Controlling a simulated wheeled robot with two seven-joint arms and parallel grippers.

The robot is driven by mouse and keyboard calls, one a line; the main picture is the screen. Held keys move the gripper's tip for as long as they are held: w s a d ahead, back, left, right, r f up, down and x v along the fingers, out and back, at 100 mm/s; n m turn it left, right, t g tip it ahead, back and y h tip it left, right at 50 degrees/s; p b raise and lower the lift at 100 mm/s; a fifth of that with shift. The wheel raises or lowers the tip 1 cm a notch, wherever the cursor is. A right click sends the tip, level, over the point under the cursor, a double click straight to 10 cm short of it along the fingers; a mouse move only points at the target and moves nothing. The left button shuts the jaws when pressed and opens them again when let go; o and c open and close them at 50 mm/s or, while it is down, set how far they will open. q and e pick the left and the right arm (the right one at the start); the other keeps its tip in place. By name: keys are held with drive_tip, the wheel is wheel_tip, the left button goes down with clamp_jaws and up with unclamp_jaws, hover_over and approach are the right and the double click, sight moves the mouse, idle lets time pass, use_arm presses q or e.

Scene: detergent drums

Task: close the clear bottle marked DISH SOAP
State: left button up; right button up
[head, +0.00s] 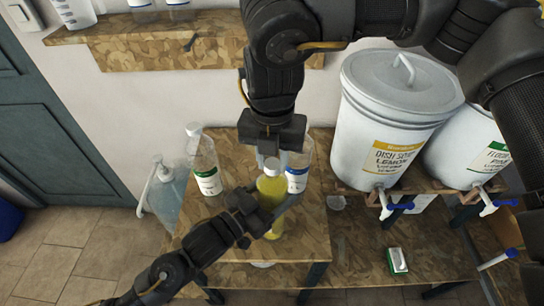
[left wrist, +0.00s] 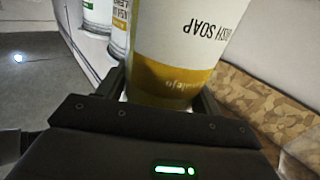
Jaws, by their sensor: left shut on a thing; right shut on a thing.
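The clear bottle marked DISH SOAP (head: 271,189) stands upright on the wooden table, filled with yellow liquid. In the left wrist view its white and yellow label (left wrist: 185,45) reads upside down. My left gripper (head: 265,208) is shut around the bottle's body from the lower left; its fingers also flank the bottle in the left wrist view (left wrist: 165,95). My right gripper (head: 270,155) points down from above and is shut on the pale cap (head: 272,165) at the bottle's top. The gripper partly hides the cap, so I cannot tell how tightly it sits.
A green-label bottle (head: 204,165) stands left of the gripped bottle, and a blue-label bottle (head: 298,172) close behind it to the right. A white drum (head: 385,115) and a second drum (head: 468,145) with taps stand right. A small green-and-white box (head: 397,260) lies lower right.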

drive_tip(key=shift+m, duration=0.9)
drive_tip(key=o, duration=1.2)
drive_tip(key=shift+c, duration=0.2)
drive_tip(key=shift+r, duration=0.15)
wheel_tip(320, 180, up, 12)
use_arm(q)
drive_tip(key=o, duration=2)
drive_tip(key=shift+c, duration=0.2)
